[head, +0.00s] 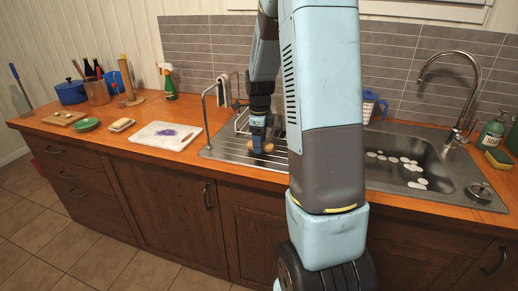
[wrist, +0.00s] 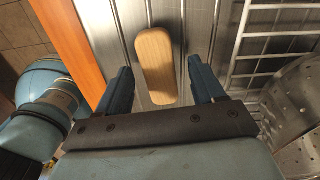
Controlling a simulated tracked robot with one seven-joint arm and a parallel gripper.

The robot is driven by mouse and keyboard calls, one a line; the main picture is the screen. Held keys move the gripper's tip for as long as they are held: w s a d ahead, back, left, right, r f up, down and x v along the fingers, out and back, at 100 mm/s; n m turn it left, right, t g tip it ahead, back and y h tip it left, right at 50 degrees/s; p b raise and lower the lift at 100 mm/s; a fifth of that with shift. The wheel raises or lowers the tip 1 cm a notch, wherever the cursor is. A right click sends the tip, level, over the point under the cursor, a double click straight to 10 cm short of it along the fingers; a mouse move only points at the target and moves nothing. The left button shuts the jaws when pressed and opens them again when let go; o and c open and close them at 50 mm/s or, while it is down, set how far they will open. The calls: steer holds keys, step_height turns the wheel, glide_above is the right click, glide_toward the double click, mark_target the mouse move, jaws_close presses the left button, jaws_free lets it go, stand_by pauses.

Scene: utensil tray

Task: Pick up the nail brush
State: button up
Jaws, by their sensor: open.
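The nail brush, a light wooden block with rounded ends (wrist: 155,62), lies on the ribbed metal drainer in the wrist view. Its bristles are not visible from above. In the head view it shows as a small tan piece (head: 267,148) just below my gripper (head: 257,140). In the wrist view my gripper (wrist: 160,82) is open, with one dark blue finger on each side of the brush's near end. I see gaps between the brush and both fingers. The exact height of the fingers above the drainer is hard to tell.
A wire dish rack (wrist: 270,35) stands right of the brush, close to the right finger. The wooden counter edge (wrist: 72,38) is on the left. In the head view a metal rail with a cloth (head: 224,92) rises left of my gripper. A sink (head: 420,160) lies to the right.

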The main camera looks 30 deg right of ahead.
steer(key=shift+f, duration=0.45)
steer(key=c, duration=1.1)
steer(key=shift+r, duration=0.15)
steer(key=shift+c, duration=0.2)
